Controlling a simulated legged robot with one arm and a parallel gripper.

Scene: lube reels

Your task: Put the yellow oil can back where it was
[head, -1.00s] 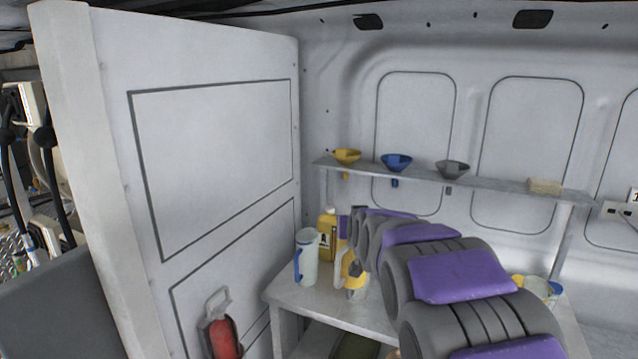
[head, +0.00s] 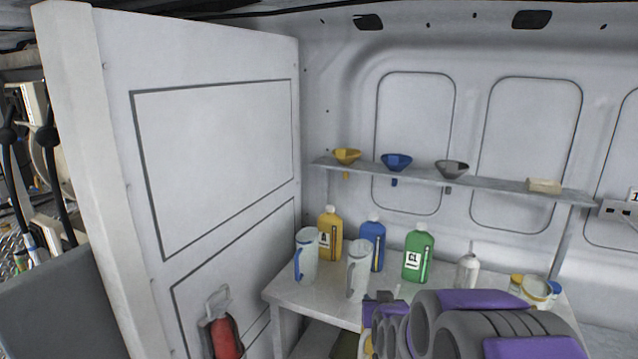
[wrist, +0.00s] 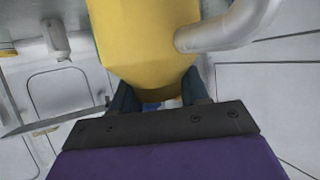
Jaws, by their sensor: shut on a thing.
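The yellow oil can (wrist: 145,45) fills the top middle of the wrist view, with a curved grey tube-like part (wrist: 240,28) on its right. My gripper (wrist: 160,98) is shut on the can, with a dark finger on each side of it. In the head view my gripper is low at the front of the table, and a yellow sliver (head: 367,344) beside it seems to be part of the can. Most of the can is hidden there by my arm or cut off by the frame.
On the table (head: 292,294) stand two pale jugs (head: 306,257) (head: 357,272), yellow (head: 329,240), blue (head: 372,246) and green (head: 417,257) bottles, a white spouted can (head: 467,270) and several tubs (head: 535,290). Several funnels sit on the shelf (head: 425,177) above. A partition (head: 215,150) stands left.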

